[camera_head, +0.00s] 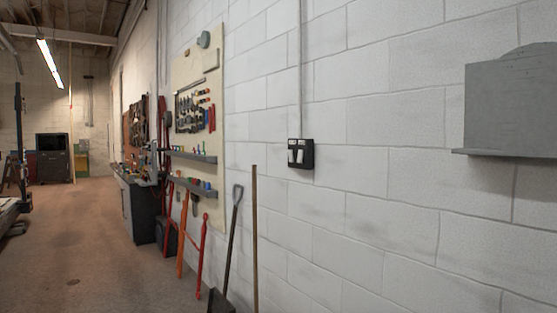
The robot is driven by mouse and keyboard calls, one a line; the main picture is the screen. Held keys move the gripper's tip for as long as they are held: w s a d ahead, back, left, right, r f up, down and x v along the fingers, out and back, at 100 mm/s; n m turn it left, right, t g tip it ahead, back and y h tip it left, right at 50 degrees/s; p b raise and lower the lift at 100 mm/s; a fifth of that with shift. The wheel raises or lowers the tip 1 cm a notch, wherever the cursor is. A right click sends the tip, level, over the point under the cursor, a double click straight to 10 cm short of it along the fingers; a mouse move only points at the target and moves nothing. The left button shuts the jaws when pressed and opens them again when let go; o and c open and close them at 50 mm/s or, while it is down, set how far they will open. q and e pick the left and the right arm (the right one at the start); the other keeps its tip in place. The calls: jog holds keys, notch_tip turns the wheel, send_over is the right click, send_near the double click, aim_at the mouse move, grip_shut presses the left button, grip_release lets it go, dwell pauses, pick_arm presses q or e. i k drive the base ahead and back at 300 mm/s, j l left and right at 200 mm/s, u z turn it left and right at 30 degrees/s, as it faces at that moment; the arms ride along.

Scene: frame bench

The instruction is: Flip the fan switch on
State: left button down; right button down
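A small black switch box (300,153) with white switches on its face is fixed to the white block wall, a little right of the middle of the head view. A thin conduit (301,70) runs straight up the wall from it. The box is too small to tell which switch is for the fan or how each one is set. Neither of my grippers shows in the head view, and nothing touches the box.
A grey metal wall box (508,105) juts out at the right. A wooden pole (254,240) and a shovel (231,245) lean on the wall left of the switch box. A tool board (196,110) hangs further left. The floor (90,250) at the left is clear.

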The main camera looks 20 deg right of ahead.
aim_at(301, 152)
jog(key=i+j, duration=0.15)
jog(key=i, duration=0.3)
jog(key=i+j, duration=0.1)
jog(key=i, duration=0.35)
jog(key=i+j, duration=0.15)
jog(key=i, duration=0.3)
jog(key=i+j, duration=0.15)
jog(key=i, duration=0.3)
